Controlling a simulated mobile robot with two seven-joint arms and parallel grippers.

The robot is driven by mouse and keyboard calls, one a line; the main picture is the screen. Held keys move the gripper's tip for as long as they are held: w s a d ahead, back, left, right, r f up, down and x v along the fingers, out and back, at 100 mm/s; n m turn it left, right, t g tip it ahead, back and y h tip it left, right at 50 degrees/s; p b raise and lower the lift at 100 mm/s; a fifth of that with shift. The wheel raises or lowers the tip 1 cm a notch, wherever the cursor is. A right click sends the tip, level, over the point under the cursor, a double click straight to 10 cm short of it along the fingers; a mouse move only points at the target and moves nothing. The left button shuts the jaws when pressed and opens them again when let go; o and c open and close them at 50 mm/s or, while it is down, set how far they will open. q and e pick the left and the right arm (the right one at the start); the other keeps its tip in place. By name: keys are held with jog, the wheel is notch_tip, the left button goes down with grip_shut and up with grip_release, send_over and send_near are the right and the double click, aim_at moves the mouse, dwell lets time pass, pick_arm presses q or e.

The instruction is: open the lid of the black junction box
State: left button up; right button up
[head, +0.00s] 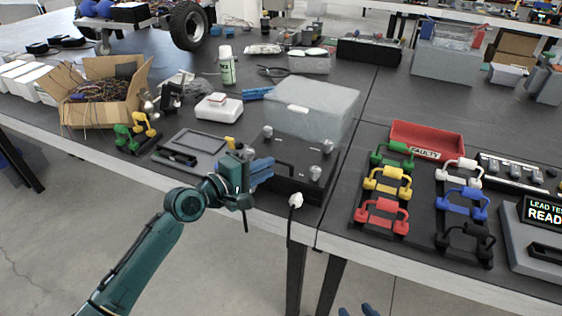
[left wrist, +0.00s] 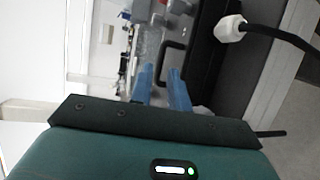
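The black junction box (head: 284,172) sits near the table's front edge, with its flat lid (head: 292,153) down and grey knobs at the corners. My left gripper (head: 265,172) is at the box's front left, its blue fingers pointing at the front face. In the left wrist view, the blue fingers (left wrist: 161,86) are apart with nothing held between them. Only the blue fingertips of my right gripper (head: 357,311) show at the bottom edge, spread apart and empty.
A white plug (head: 295,200) with a black cable is on the box front, right of my left gripper. A translucent grey bin (head: 312,108) stands close behind the box. A grey-framed tray (head: 190,147) lies left; coloured-handled clamps (head: 383,190) and a red bin (head: 428,140) lie right.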

aim_at(281, 162)
pick_arm(q)
jog(key=x, duration=0.5)
jog(key=shift+w+d, duration=0.2)
jog(key=shift+w, duration=0.05)
jog(key=shift+c, duration=0.5)
grip_shut()
